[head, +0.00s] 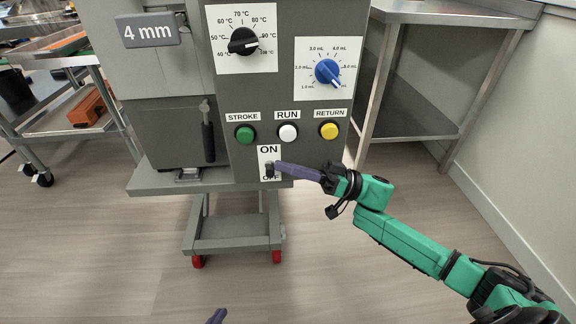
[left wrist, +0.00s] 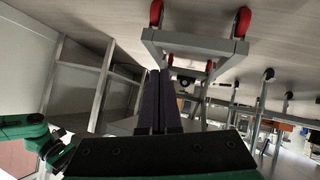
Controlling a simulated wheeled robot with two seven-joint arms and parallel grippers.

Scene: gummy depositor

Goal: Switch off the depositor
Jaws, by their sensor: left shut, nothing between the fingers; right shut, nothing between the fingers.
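The depositor (head: 172,130) is a grey machine with a control panel. Its ON/OFF switch (head: 269,169) is a small dark lever on a white plate, below the run button. ON is above it; OFF is below, partly covered by the lever. My right gripper (head: 277,166) is shut and empty, its purple fingertips at the right side of the lever; I cannot tell whether they touch. My left gripper (head: 218,316) shows only as a purple tip at the bottom edge. In the left wrist view its fingers (left wrist: 159,74) are shut and empty.
Above the switch are a green stroke button (head: 245,135), a white run button (head: 288,133) and a yellow return button (head: 329,130). A black temperature knob (head: 243,41) and a blue volume knob (head: 327,72) sit higher. A steel table (head: 430,12) stands right, a cart (head: 65,123) left.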

